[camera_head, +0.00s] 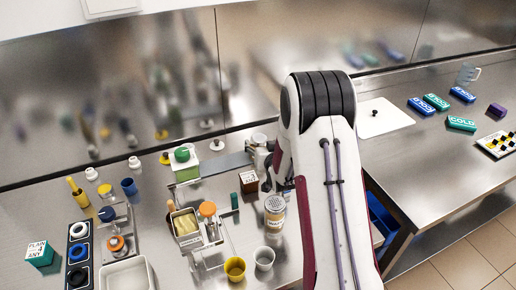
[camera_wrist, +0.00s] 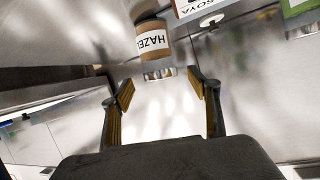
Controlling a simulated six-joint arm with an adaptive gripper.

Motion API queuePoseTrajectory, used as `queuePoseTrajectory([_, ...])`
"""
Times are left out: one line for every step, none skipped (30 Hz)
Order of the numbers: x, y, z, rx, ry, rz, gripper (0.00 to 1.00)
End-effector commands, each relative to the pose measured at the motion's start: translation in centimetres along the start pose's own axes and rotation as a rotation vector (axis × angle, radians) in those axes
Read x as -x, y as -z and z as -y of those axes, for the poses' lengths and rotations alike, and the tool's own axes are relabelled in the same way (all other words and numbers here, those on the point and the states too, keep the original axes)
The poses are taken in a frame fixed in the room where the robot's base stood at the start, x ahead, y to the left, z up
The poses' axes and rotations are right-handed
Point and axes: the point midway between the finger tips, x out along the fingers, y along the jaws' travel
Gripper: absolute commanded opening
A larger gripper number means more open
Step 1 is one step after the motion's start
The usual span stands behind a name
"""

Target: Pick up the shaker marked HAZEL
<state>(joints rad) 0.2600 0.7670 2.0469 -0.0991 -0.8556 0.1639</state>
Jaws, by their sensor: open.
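The shaker marked HAZEL (camera_wrist: 152,42) shows upside down near the top of the wrist view, with tan contents, a white label and a shiny metal end. In the head view a shaker (camera_head: 275,214) with a grey perforated lid and tan contents stands just left of my arm; its label is too small to read surely. My gripper (camera_wrist: 164,90) is open and empty in the wrist view. The shaker lies beyond the fingertips, slightly left of the middle of the gap, and apart from them. In the head view my arm hides most of the gripper.
A box marked SOYA (camera_wrist: 197,8) is close beside the shaker in the wrist view. Yellow (camera_head: 235,268) and white (camera_head: 264,258) cups stand in front of the shaker in the head view. A caddy (camera_head: 197,238) stands left. COLD packs (camera_head: 461,124) lie on the right counter.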

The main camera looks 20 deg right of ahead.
Motion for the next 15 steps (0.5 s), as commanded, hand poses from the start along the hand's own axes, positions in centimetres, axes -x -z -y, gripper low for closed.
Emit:
queuePoseTrajectory([-0.3, 0.0, 0.0, 0.000, 0.000, 0.000, 0.61])
queuePoseTrajectory([-0.5, -0.1, 0.0, 0.000, 0.000, 0.001, 0.61])
queuePoseTrajectory([-0.8, -0.1, 0.0, 0.000, 0.000, 0.001, 0.61])
queuePoseTrajectory([-1.0, -0.1, 0.0, 0.000, 0.000, 0.001, 0.61])
queuePoseTrajectory([-1.2, -0.1, 0.0, 0.000, 0.000, 0.001, 0.61])
queuePoseTrajectory([-1.6, -0.1, 0.0, 0.000, 0.000, 0.002, 0.61])
queuePoseTrajectory([-1.9, -0.1, 0.0, 0.000, 0.000, 0.001, 0.61])
queuePoseTrajectory([-2.2, -0.1, 0.0, 0.000, 0.000, 0.000, 0.61])
queuePoseTrajectory([-2.5, -0.1, 0.0, 0.000, 0.000, 0.001, 0.61])
queuePoseTrajectory([-2.8, -0.1, 0.0, 0.000, 0.000, 0.001, 0.61])
queuePoseTrajectory([-3.1, -0.1, 0.0, 0.000, 0.000, 0.001, 0.61])
queuePoseTrajectory([-3.5, -0.1, 0.0, 0.000, 0.000, 0.001, 0.61])
queuePoseTrajectory([-3.8, -0.1, 0.0, 0.000, 0.000, 0.001, 0.61])
queuePoseTrajectory([-4.0, -0.1, 0.0, 0.000, 0.000, 0.001, 0.61])
queuePoseTrajectory([-4.3, -0.1, 0.0, 0.000, 0.000, 0.001, 0.61])
